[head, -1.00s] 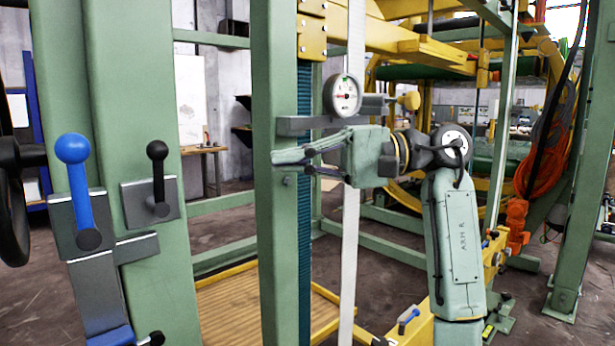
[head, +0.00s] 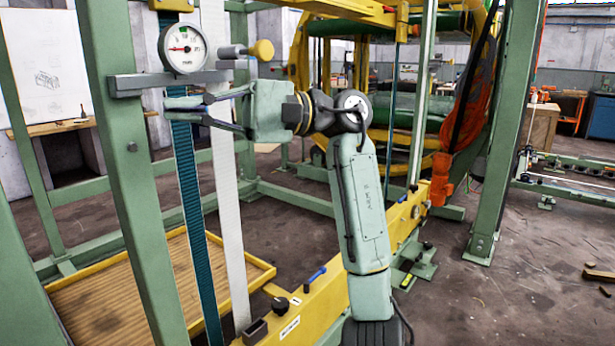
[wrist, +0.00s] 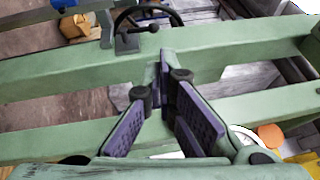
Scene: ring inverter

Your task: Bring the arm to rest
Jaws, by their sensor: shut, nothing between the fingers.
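My arm (head: 362,205) stands upright in the head view, its wrist bent so that my gripper (head: 170,103) points left. The gripper is shut and empty. Its fingers show just below a round white dial gauge (head: 183,48) and its grey bracket (head: 165,80), in front of the green frame. I cannot tell how much gap lies between them. In the wrist view my gripper (wrist: 158,82) shows its purple-padded fingers angled together, with green beams behind. Nothing is held.
A teal strap (head: 188,180) and a white strap (head: 228,190) hang close to the fingers. A green post (head: 130,190) stands at left. A yellow beam (head: 310,300) runs beside the arm. A handwheel (wrist: 148,20) shows in the wrist view. The floor at right is mostly clear.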

